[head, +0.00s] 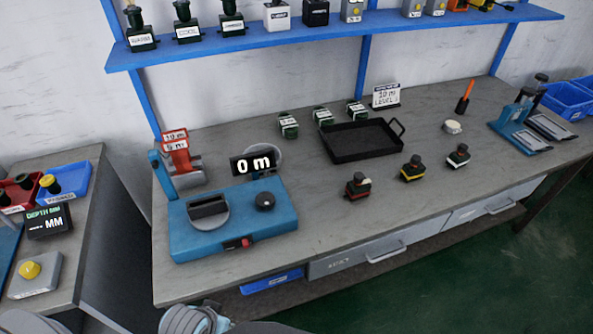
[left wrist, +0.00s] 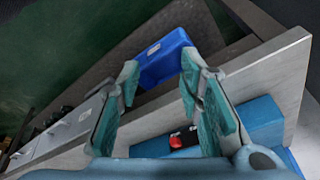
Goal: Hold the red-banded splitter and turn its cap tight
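The red-banded splitter (head: 358,188), a small dark block with a black cap on top, stands on the bench front, right of the blue machine. The cap looks seated, but its tightness cannot be told. Two similar splitters stand to its right, one yellow-banded (head: 411,170) and one white-banded (head: 458,157). My left gripper (left wrist: 158,72) shows in the left wrist view with its teal fingers apart and nothing between them. It is away from the splitters, near the bench's front edge. My right gripper is in neither view.
A blue machine (head: 232,232) with a "0 m" display (head: 252,163) fills the bench's left end. A black tray (head: 345,157) and several green-black parts stand behind the splitters. A blue bin (left wrist: 163,58) sits below the bench. The bench front around the splitters is clear.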

